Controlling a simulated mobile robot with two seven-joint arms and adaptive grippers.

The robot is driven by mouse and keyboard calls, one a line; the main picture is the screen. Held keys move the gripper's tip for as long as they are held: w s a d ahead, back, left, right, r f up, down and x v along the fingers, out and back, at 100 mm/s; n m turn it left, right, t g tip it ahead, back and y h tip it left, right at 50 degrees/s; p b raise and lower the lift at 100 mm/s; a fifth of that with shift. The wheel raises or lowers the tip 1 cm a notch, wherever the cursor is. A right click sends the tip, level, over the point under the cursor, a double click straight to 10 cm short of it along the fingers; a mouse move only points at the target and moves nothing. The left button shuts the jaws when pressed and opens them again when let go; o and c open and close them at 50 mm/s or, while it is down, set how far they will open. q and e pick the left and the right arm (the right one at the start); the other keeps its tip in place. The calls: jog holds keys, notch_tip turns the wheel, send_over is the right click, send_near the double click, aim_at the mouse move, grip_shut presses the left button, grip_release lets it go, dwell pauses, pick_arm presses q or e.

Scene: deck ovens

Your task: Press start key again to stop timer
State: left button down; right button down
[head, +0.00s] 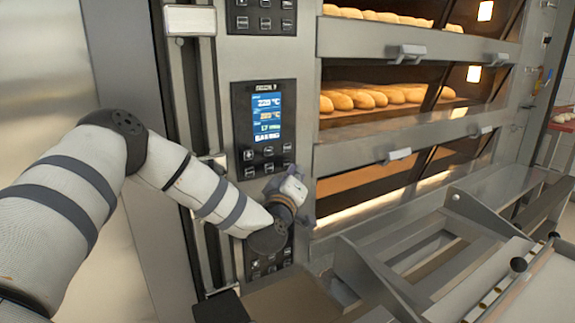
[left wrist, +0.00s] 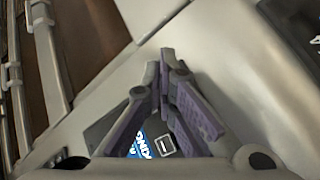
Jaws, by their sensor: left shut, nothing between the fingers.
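The middle oven control panel (head: 247,128) has a lit blue screen (head: 267,118) with temperature and time lines. Rows of dark keys (head: 268,152) lie below the screen; I cannot tell which one is the start key. My left gripper (head: 304,208) is shut and empty, in front of the oven face below and right of these keys. My wrist hides most of a lower control panel (head: 270,266). In the left wrist view, the shut fingers (left wrist: 166,54) show, with part of a blue screen (left wrist: 139,149) and a square key mark (left wrist: 165,145) behind them. Contact with a key is not visible.
Oven decks with loaves (head: 375,98) lie right of the panels, with door handles (head: 397,155) sticking out. A metal loader frame (head: 400,262) fills the lower right. A vertical rail (head: 190,80) runs left of the panels. Another panel (head: 262,18) is above.

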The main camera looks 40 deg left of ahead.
pick_arm(q)
jog(key=shift+a, duration=0.15)
jog(key=shift+w+a, duration=0.15)
jog(key=shift+a, duration=0.1)
jog(key=shift+w+a, duration=0.15)
jog(key=shift+a, duration=0.25)
dwell(0.9)
pick_arm(e)
jog(key=shift+w+r, duration=0.1)
pick_arm(q)
jog(key=shift+s+d, duration=0.3)
jog(key=shift+d, duration=0.45)
pick_arm(e)
jog(key=shift+w+r, duration=0.2)
